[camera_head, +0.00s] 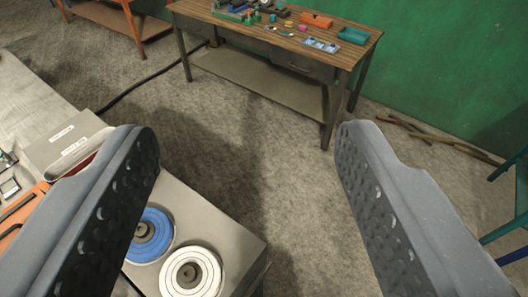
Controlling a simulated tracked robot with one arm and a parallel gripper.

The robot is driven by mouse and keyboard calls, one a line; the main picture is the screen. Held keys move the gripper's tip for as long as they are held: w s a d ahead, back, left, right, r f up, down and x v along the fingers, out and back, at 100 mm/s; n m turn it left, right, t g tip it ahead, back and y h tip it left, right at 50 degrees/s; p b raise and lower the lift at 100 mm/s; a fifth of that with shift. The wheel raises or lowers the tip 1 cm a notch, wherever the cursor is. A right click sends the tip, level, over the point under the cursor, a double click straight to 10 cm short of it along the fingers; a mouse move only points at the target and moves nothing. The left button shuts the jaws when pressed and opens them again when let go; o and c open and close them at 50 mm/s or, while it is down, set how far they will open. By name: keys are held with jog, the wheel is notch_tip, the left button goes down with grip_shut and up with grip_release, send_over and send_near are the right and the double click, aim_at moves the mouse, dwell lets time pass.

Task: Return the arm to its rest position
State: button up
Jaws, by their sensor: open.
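My gripper (249,142) shows in the head camera view as two dark grey fingers with dimpled pads, one at the left and one at the right. The left finger overlaps the view of a nearby bench with a grey top (233,222). The rest of my arm is not in view.
A wooden workbench (335,46) with small coloured items stands at the back by a green wall (440,50). Blue (153,236) and white (192,272) discs lie on the near bench. A black cable (150,78) and brown sticks (440,137) lie on the floor. Open floor lies between.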

notch_tip(320, 180, down, 11)
jog(key=b, duration=1.1)
dwell(0.4)
